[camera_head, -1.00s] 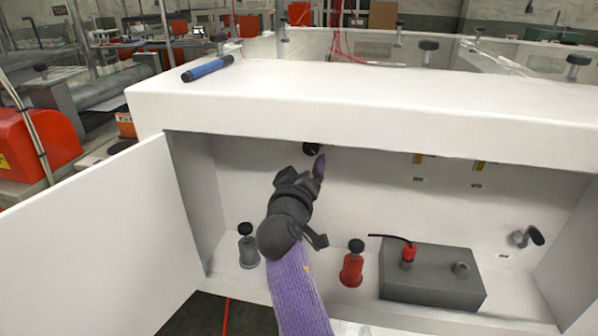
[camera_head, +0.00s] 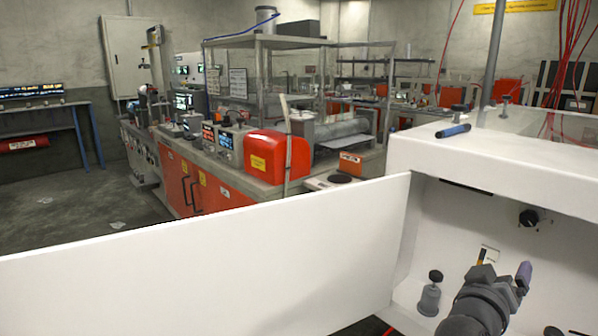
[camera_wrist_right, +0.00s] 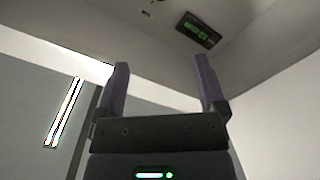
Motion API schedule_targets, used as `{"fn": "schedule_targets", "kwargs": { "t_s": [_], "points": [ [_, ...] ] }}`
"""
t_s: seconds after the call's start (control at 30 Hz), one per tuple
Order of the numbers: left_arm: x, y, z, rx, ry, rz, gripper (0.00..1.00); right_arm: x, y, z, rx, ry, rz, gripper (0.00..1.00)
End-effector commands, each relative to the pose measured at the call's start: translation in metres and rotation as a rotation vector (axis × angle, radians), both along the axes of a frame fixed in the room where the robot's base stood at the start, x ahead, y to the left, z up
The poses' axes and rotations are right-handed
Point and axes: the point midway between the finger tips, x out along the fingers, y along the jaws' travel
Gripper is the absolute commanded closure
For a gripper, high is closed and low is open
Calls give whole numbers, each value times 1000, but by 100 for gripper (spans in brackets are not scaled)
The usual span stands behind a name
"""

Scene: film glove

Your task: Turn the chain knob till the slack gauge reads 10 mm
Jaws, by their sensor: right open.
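A black round knob (camera_head: 528,217) with a pale mark sits on the back wall inside the open white cabinet; I cannot confirm that it is the chain knob. A small yellow and black scale (camera_head: 486,256) shows below it, too small to read. My right gripper (camera_head: 502,274) is inside the cabinet, below the knob and apart from it in the picture. In the right wrist view its fingers (camera_wrist_right: 162,78) are spread with nothing between them. A small green-lit display (camera_wrist_right: 198,30) shows beyond the fingers, its reading illegible. My left gripper is out of view.
The white cabinet door (camera_head: 200,265) stands open across the lower left. A grey post with a black knob (camera_head: 430,293) stands left of my right arm. A blue cylinder (camera_head: 453,131) lies on the cabinet top. Benches with orange-red housings (camera_head: 277,155) stand behind.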

Motion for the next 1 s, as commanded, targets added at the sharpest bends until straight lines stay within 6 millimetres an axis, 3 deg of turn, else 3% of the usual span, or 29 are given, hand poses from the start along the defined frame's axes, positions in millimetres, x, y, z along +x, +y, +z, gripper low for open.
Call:
{"fn": "schedule_targets", "kwargs": {
  "t_s": [0.27, 0.47, 0.67, 0.8, 1.0],
  "points": [
    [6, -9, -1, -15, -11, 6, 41, 10, -23, 9, -173, 73, 0, 10],
    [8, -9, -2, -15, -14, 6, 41, 15, -54, 16, -356, 166, -20, 10],
    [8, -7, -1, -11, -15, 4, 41, 13, -107, 30, -599, 315, -83, 10],
    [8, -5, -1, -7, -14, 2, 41, 1, -154, 46, -769, 442, -160, 10],
    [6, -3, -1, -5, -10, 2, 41, 39, -118, 1, -420, 301, 242, 10]
  ]
}}
